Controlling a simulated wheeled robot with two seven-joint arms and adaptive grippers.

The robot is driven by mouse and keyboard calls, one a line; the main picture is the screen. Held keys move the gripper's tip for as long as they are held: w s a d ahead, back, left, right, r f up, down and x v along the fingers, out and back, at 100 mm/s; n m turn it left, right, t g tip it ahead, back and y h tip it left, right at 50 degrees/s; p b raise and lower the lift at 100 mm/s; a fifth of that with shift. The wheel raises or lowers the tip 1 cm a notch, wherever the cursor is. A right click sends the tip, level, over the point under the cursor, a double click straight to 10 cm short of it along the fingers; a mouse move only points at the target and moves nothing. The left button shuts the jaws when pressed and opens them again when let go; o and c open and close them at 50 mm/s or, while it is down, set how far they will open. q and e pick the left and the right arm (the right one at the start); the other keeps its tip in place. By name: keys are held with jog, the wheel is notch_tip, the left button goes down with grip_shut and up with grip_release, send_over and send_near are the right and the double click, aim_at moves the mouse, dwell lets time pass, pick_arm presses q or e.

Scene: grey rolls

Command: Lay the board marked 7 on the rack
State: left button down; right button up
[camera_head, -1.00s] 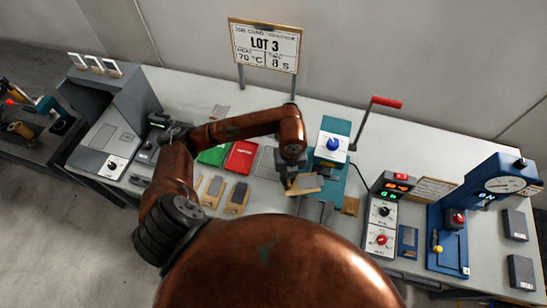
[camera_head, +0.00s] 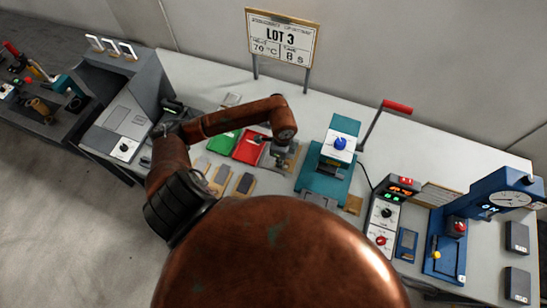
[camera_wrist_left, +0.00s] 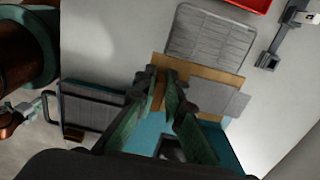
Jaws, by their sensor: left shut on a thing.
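My left gripper (camera_wrist_left: 162,84) is shut on a tan board (camera_wrist_left: 200,72) with a grey patch; no number on it can be read. In the wrist view the grey wire rack (camera_wrist_left: 208,40) lies just beyond the board, which overlaps its near edge in the picture. I cannot tell whether they touch. In the head view the left gripper (camera_head: 280,156) is between the red tray and the teal press, and hides most of the rack. My right gripper is not in view.
The red tray (camera_head: 249,147) and green tray (camera_head: 222,143) lie left of the gripper. The teal press (camera_head: 325,178) with a red-handled lever stands to the right. Similar boards (camera_head: 243,184) lie at the front edge. A control box (camera_head: 387,213) and blue gauge press (camera_head: 450,235) stand farther right.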

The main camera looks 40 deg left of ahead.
pick_arm(q)
jog(key=p, duration=0.1)
send_over(273, 163)
notch_tip(273, 163, down, 6)
jog(key=shift+s+d+f, duration=0.1)
jog(key=shift+s+f, duration=0.05)
notch_tip(273, 163, down, 3)
jog(key=shift+r+p, duration=0.1)
jog(key=shift+p, duration=0.4)
jog(key=shift+f, duration=0.3)
jog(key=shift+f, duration=0.15)
jog(key=c, duration=2)
grip_release()
